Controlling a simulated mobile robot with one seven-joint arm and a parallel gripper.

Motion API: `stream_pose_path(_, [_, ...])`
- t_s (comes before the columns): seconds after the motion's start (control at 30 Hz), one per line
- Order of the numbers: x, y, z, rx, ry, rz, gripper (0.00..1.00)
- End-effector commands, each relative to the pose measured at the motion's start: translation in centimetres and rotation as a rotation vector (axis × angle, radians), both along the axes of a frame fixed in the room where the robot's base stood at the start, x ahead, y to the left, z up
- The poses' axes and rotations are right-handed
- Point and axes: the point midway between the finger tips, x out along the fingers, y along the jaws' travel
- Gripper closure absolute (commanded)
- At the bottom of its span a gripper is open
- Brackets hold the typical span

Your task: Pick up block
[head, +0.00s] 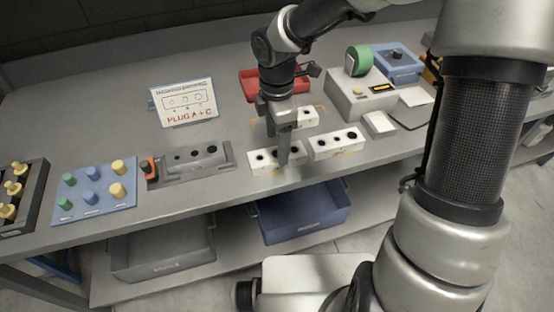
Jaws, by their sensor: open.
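White blocks with dark holes lie on the grey workbench (225,92). One block (262,168) is right below my gripper, at the bench's front. A second block (337,143) lies just right of it. A third block (309,117) lies behind them, partly hidden by my gripper. My gripper (279,148) is open and points down over the first block. One finger overlaps that block in the picture. I cannot tell whether it touches. A grey block with holes (195,160) sits in a fixture to the left.
A sign (184,102) reading "PLUG A + C" stands behind the fixture. A blue board (95,193) with coloured pegs is at left. A red tray (262,84) is behind my gripper. A grey device (352,98) is at right. Blue (300,221) and grey (165,262) bins sit below.

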Motion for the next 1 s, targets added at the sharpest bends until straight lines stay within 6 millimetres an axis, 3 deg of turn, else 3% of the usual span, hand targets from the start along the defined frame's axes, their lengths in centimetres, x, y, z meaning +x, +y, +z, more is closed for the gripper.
stream_pose_path(0.27, [0.2, 0.0, -1.9, 0.001, 0.001, 0.000, 0.34])
stream_pose_path(0.5, [0.5, 0.0, -5.4, 0.000, 0.002, 0.000, 0.34])
stream_pose_path(0.77, [0.6, 0.0, -5.8, -0.001, -0.001, -0.001, 0.34])
stream_pose_path(1.0, [0.6, 0.0, -5.8, -0.001, -0.001, -0.001, 0.72])
